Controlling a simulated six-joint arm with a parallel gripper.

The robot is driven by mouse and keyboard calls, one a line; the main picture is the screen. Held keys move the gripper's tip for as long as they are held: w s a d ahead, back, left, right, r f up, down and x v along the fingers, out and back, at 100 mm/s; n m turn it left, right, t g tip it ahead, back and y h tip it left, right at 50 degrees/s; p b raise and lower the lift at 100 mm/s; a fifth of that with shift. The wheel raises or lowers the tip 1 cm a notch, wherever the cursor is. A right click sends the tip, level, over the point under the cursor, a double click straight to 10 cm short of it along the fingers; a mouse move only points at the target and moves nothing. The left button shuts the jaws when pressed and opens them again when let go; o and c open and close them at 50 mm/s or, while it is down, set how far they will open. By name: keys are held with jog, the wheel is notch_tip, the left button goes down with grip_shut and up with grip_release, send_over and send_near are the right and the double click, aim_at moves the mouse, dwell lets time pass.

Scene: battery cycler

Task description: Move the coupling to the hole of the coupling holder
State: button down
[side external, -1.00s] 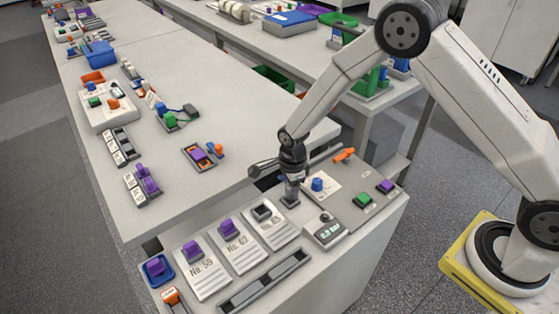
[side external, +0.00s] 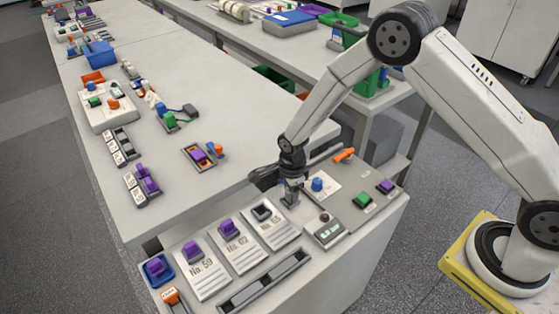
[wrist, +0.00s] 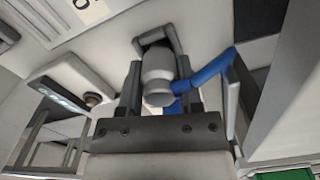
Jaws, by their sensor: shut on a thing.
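My gripper (wrist: 160,92) is shut on a light grey, rounded cylindrical part, which I take to be the coupling (wrist: 157,74). It shows between the two dark fingers in the wrist view. In the side external view my gripper (side external: 291,188) points down over the near bench, low beside a small grey block (side external: 290,201); the coupling is too small to make out there. A dark grey bracket lies beyond the coupling in the wrist view. I cannot tell whether the block or bracket is the coupling holder, and no hole is visible.
A blue knob (side external: 317,184) on a white plate stands right of my gripper. A grey box with a display (side external: 328,231) is in front. White cards (side external: 202,268) with purple blocks lie left. Green (side external: 363,200) and purple (side external: 386,186) blocks stand right. An orange part (side external: 344,155) is behind.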

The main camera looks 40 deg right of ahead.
jog(key=shift+f, duration=0.2)
jog(key=shift+c, duration=1)
grip_release()
jog(key=shift+r, duration=0.1)
jog(key=shift+r, duration=3.8)
jog(key=shift+s+d+r+n, duration=0.4)
jog(key=shift+r+n, duration=0.3)
jog(key=s+d+r+n+t, duration=0.1)
jog(key=s+d+r+n, duration=0.2)
jog(key=s+r+n, duration=0.2)
jog(key=s+d+r+n+t, duration=0.1)
jog(key=s+d+r+n, duration=0.3)
jog(key=s+n, duration=0.7)
jog(key=r+n, duration=0.1)
jog(key=n, duration=0.2)
jog(key=shift+s+d+n+t, duration=0.25)
jog(key=shift+s+n+t, duration=0.05)
